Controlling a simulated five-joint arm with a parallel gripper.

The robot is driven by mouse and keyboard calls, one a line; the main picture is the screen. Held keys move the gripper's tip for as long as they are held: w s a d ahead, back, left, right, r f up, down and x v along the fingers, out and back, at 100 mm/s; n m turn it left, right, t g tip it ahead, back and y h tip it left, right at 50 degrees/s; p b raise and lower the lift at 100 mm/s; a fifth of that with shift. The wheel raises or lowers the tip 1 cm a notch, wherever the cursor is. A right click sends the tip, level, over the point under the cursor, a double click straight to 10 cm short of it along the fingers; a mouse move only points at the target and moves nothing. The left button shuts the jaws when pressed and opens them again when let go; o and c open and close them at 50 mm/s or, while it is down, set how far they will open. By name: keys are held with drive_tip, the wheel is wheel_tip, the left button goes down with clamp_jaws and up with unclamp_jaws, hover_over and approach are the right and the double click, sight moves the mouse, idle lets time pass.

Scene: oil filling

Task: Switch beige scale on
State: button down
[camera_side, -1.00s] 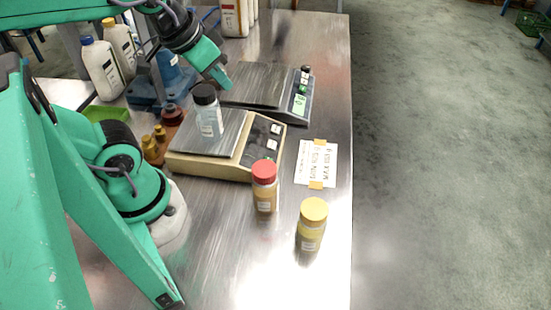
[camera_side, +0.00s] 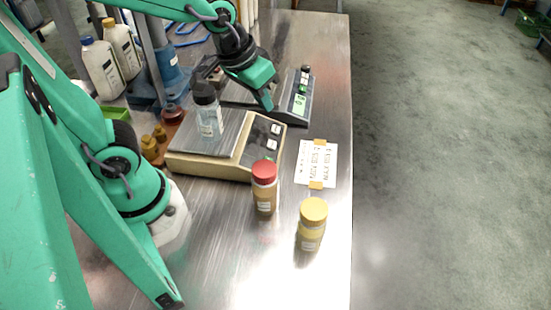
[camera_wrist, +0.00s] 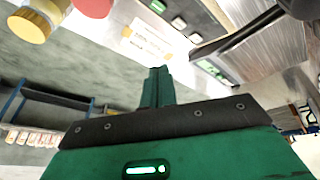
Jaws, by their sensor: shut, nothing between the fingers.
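The beige scale (camera_side: 190,168) sits on the metal bench, with a dark display (camera_side: 261,158) and two pale buttons (camera_side: 273,137) on its front panel. A clear bottle with a black cap (camera_side: 207,115) stands on its pan. Part of its panel, with pale buttons (camera_wrist: 178,22), shows at the top of the wrist view. My gripper (camera_side: 267,107) is shut and empty, above the gap between the beige scale's button end and the dark scale behind it. In the wrist view, the shut fingers (camera_wrist: 157,72) point towards the bench.
A dark scale (camera_side: 299,100) behind has a lit green display. A red-capped jar (camera_side: 264,190) and a yellow-capped jar (camera_side: 311,228) stand in front. A paper note (camera_side: 316,163) is taped down at the right. White bottles (camera_side: 101,68) stand at the back left.

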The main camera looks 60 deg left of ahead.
drive_tip(key=w+d+f+g, duration=0.1)
drive_tip(key=w+d+f, duration=0.2)
drive_tip(key=f, duration=0.2)
drive_tip(key=shift+d+f+n, duration=0.15)
drive_tip(key=shift+d+n, duration=0.15)
drive_tip(key=shift+d, duration=0.1)
drive_tip(key=shift+f, duration=0.1)
drive_tip(key=shift+s+a+f, duration=0.35)
drive_tip(key=shift+a+f, duration=0.05)
drive_tip(key=shift+f, duration=0.95)
drive_tip(key=shift+s+a+f, duration=0.35)
drive_tip(key=shift+s+f, duration=0.05)
drive_tip(key=shift+f, duration=0.95)
drive_tip(key=shift+s+a+f, duration=0.35)
drive_tip(key=shift+a+f, duration=0.05)
drive_tip(key=shift+f, duration=0.95)
drive_tip(key=shift+f, duration=0.4)
drive_tip(key=shift+d+r, duration=0.1)
drive_tip(key=shift+r, duration=0.15)
drive_tip(key=shift+r, duration=0.2)
drive_tip(key=shift+w+d+r, duration=0.2)
drive_tip(key=shift+r, duration=0.6)
drive_tip(key=shift+w+d+r, duration=0.25)
drive_tip(key=shift+r, duration=0.5)
drive_tip(key=shift+w+d+r, duration=0.2)
drive_tip(key=shift+r, duration=0.6)
